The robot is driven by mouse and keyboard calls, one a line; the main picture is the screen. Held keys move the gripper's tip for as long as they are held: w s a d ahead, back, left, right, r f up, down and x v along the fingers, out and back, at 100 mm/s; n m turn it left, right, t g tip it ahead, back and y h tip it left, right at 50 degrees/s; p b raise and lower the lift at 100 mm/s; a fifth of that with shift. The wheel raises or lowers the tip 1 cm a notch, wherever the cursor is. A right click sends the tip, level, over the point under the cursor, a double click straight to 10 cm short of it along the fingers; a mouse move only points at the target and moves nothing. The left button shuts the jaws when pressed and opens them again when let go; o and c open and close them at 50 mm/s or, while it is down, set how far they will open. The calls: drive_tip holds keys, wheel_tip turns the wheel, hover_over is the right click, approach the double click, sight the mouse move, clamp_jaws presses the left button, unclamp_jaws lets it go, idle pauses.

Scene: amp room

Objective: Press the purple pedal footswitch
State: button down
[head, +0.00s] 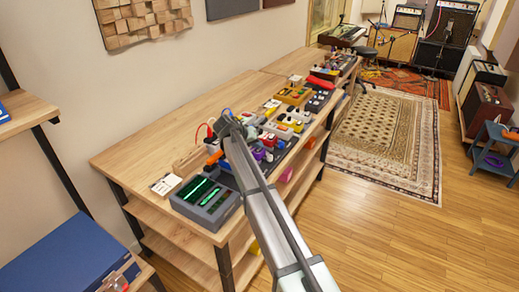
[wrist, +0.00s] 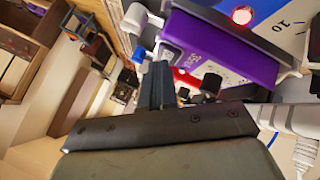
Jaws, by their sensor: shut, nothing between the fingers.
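The purple pedal (wrist: 222,45) fills the upper middle of the wrist view, tilted, with a white panel, black knobs (wrist: 211,84) and a small red light. In the head view a small purple patch (head: 259,154) shows among the pedals on the bench, beside my arm. My gripper (wrist: 160,68) is shut and empty. Its fingertips are in front of the left end of the purple pedal; I cannot tell whether they touch it. In the head view my gripper (head: 226,115) is over the pedal row. I cannot clearly make out the purple pedal's footswitch.
A wooden bench (head: 150,141) carries a long row of pedals and cables. A dark box with green displays (head: 205,197) stands at its near end. A blue-and-white pedal (wrist: 290,32) with a lit red lamp (wrist: 241,15) adjoins the purple one. The bench's wall side is mostly clear.

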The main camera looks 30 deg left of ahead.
sight(258, 150)
drive_tip(key=shift+r, duration=0.85)
drive_tip(key=shift+r, duration=0.1)
drive_tip(key=shift+r, duration=2.4)
